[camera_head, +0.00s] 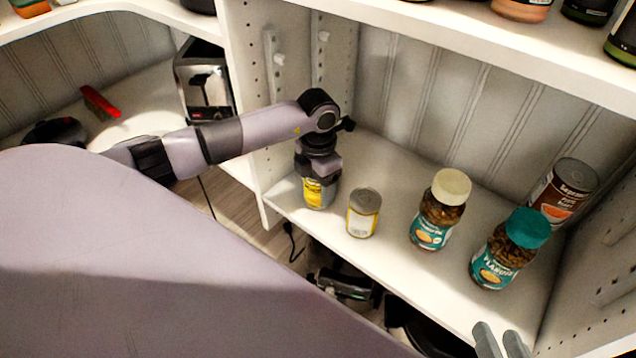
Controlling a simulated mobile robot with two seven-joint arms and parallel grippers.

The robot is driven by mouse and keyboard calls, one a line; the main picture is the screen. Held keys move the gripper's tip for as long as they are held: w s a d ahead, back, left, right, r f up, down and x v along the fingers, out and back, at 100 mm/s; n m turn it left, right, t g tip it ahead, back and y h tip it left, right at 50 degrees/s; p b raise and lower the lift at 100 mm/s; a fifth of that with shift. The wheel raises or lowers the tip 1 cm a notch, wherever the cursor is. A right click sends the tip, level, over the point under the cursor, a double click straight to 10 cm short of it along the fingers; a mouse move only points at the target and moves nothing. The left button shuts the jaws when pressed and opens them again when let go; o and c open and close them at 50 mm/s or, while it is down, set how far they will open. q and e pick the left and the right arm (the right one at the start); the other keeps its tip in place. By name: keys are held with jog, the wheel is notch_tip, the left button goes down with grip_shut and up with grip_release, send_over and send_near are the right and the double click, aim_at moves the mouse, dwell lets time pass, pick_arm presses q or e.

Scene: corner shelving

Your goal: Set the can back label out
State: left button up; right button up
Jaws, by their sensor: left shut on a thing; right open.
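My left gripper (318,172) reaches in from the left and is shut on a can with a yellow label (320,194), near the left end of the shelf. The gripper comes from above and hides the can's top. Yellow print with dark marks faces out; I cannot tell whether the can touches the shelf. A second can (363,214) stands upright just to its right, with a pale panel edged in yellow facing out. My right gripper (502,342) shows only as two grey fingertips, apart and empty, at the bottom right by the shelf's front edge.
A side panel bounds the shelf on the left. A toaster (204,85) and a red-handled item (100,101) are at left.

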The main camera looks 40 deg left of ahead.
pick_arm(q)
jog(key=shift+f, duration=0.3)
jog(key=o, duration=1.3)
jog(key=shift+o, duration=1)
